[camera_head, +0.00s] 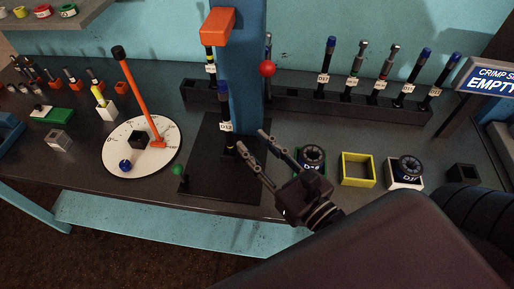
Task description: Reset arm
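My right gripper (251,140) comes in from the lower right. Its two fingers are spread apart with nothing visible between them. The fingertips point up and left, close to the hose piece labelled D12 (225,118), which stands upright at the blue press column (243,70). I cannot tell whether the near fingertip touches it. My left gripper is not in view.
A white dial (113,153) with an orange lever (136,95) stands left of the black press base (205,182). Right are a yellow square holder (357,169) and a white holder (405,183) with a die. A rack (300,101) of hoses runs along the back.

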